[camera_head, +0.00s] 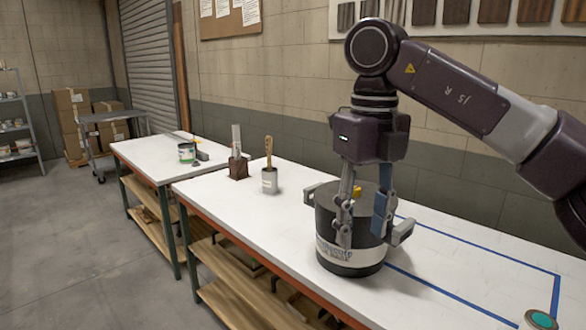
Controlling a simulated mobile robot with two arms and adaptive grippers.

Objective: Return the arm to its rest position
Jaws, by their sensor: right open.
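My right arm reaches in from the right, and its dark purple wrist points straight down. My right gripper (363,232) is open, with its fingers spread in front of or over a large black can (350,263). The can stands upright on the white bench and has a pale label with blue lettering. A small yellow part shows between the fingers. The fingers overlap the can in the picture; I cannot tell whether they touch it. My left gripper is not in view.
The white bench (300,232) has blue tape lines (440,291) on its right part. A brush in a small pot (269,180) and a dark holder (238,168) stand left of the can. A green-topped tin (541,320) is at the lower right. The bench between them is clear.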

